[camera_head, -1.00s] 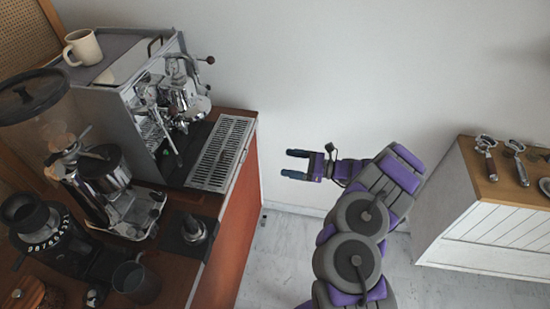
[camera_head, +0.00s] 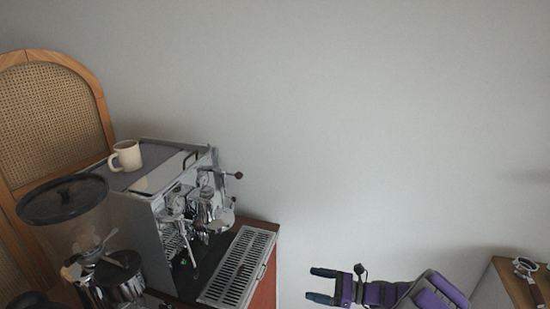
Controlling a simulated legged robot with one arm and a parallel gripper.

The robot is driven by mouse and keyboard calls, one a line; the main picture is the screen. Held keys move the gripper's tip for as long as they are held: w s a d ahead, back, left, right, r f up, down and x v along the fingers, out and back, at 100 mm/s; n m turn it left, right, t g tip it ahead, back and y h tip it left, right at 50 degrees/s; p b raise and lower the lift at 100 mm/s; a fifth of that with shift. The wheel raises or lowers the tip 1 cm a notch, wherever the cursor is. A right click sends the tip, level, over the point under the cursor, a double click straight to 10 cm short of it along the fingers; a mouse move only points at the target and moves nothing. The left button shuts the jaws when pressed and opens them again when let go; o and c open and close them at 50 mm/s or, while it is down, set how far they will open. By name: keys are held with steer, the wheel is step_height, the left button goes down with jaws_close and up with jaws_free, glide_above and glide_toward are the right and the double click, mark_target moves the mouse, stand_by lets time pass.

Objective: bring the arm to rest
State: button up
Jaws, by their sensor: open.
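My gripper (camera_head: 322,285) is at the bottom of the view, right of the coffee cart. Its two dark fingers point left and are apart, with nothing between them. My purple and grey arm reaches in from the lower right; most of it is cut off by the bottom edge. The gripper is apart from the espresso machine (camera_head: 147,222) and its drip tray (camera_head: 238,266), with a gap between.
A cream mug (camera_head: 127,156) stands on the espresso machine. A grinder (camera_head: 120,279) is at the lower left, before a woven panel (camera_head: 52,112). A wooden-topped cabinet (camera_head: 511,288) with a portafilter (camera_head: 526,268) is at the lower right. Bare wall fills the middle.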

steer(key=s+a+r+n+g, duration=0.3)
steer(key=a+r+n+g, duration=0.15)
steer(key=a+r, duration=0.35)
steer(key=s+a+r+n+g+h, duration=0.2)
steer(key=s+a+r+n+g, duration=0.15)
steer(key=s+r+n, duration=0.35)
steer(key=s+a+r+n+g+h, duration=0.25)
steer(key=s+a+r, duration=0.2)
steer(key=s, duration=0.35)
steer(key=s+d+n+h, duration=0.3)
steer(key=s+n+h, duration=0.3)
steer(key=s, duration=0.7)
steer(key=s+d+n+t+h, duration=0.1)
steer(key=s+d+t+h, duration=0.2)
steer(key=s+d+h, duration=0.3)
steer(key=s+d, duration=0.4)
steer(key=d, duration=0.1)
steer(key=shift+s+f+h, duration=0.25)
steer(key=shift+s+h, duration=0.1)
steer(key=shift+s, duration=0.05)
steer(key=shift+c, duration=0.5)
